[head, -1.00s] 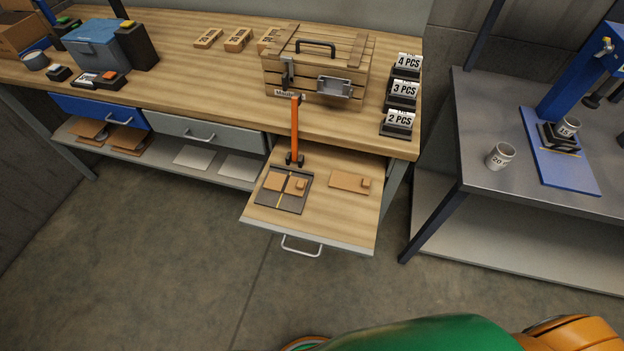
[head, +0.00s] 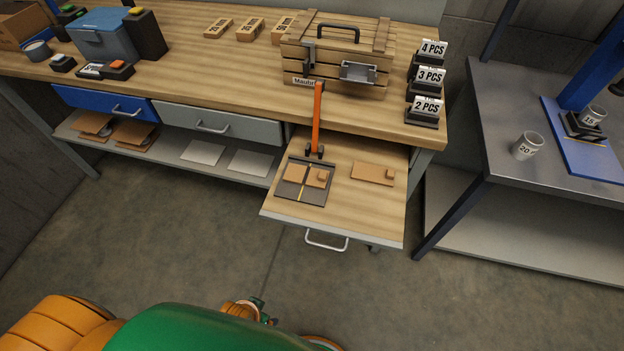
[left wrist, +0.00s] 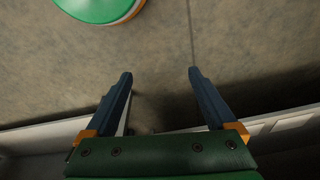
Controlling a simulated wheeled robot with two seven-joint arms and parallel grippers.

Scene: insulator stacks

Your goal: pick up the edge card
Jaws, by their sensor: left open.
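A flat brown card (head: 372,174) with a small raised tab lies on the right of the pulled-out board (head: 375,215). Two more brown pieces lie on a dark plate (head: 288,188) with a yellow line, left of it; one piece (head: 318,177) has a similar tab. I cannot tell which is the edge card. My left gripper (left wrist: 162,85) is open and empty above the concrete floor in the left wrist view. My arm fills the bottom of the head view, well short of the board. My right gripper does not show.
An orange upright lever (head: 317,115) stands behind the dark plate. A wooden crate (head: 338,62) and "PCS" signs (head: 428,80) stand on the bench. A grey table (head: 510,110) with cups is at the right. The floor before the board is clear.

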